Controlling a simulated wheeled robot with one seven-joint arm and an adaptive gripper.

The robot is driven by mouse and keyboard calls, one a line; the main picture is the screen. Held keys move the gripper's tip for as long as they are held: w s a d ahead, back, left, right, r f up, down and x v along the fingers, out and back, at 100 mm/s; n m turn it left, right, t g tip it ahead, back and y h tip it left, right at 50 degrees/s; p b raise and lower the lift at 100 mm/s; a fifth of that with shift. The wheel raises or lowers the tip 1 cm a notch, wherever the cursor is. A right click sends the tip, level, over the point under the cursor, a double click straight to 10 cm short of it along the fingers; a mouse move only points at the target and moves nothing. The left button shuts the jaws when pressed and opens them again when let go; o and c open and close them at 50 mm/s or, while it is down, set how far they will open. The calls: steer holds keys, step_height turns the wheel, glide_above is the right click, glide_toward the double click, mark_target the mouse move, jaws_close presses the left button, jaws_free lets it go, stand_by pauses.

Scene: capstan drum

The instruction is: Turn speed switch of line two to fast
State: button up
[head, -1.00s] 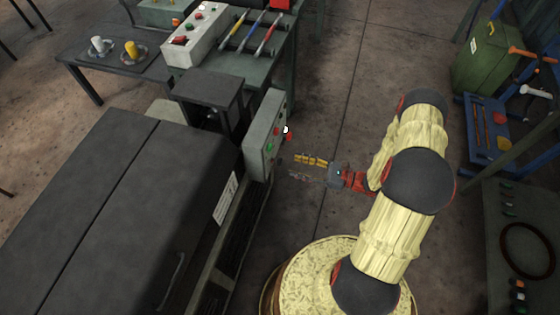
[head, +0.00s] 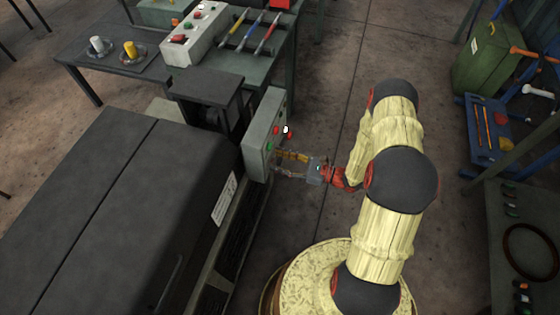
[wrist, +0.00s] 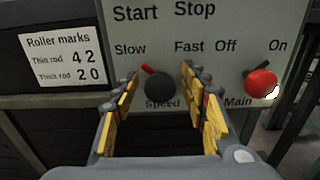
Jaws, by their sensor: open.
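The speed switch (wrist: 160,86) is a black knob with a red pointer tilted up and left, toward the word Slow. It sits low on a grey control panel (wrist: 200,38), which also shows at centre in the head view (head: 260,140). Fast is printed to the knob's upper right and Speed below it. My gripper (wrist: 160,73) is open, with yellow-padded fingers on the left and right of the knob. I cannot tell how far the fingertips are from the panel face. In the head view my gripper (head: 279,163) is close to the panel's lower part. No line number is legible.
A roller marks plate (wrist: 68,58) is at left. Another control box (head: 197,38) stands on the back table.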

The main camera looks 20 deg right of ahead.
steer(key=shift+c, duration=0.9)
steer(key=c, duration=0.9)
steer(key=shift+m+p, duration=0.35)
steer(key=shift+m, duration=0.05)
steer(key=m+p, duration=0.2)
steer(key=m, duration=0.1)
steer(key=m+p, duration=0.2)
steer(key=m, duration=0.2)
steer(key=shift+w+d+m, duration=0.1)
steer(key=shift+m, duration=0.2)
steer(key=m+p, duration=0.1)
steer(key=m, duration=0.3)
steer(key=shift+f, duration=0.1)
steer(key=m+p, duration=0.1)
steer(key=m, duration=0.4)
steer(key=shift+f, duration=0.1)
steer(key=shift+m+p, duration=0.3)
steer(key=shift+m, duration=0.1)
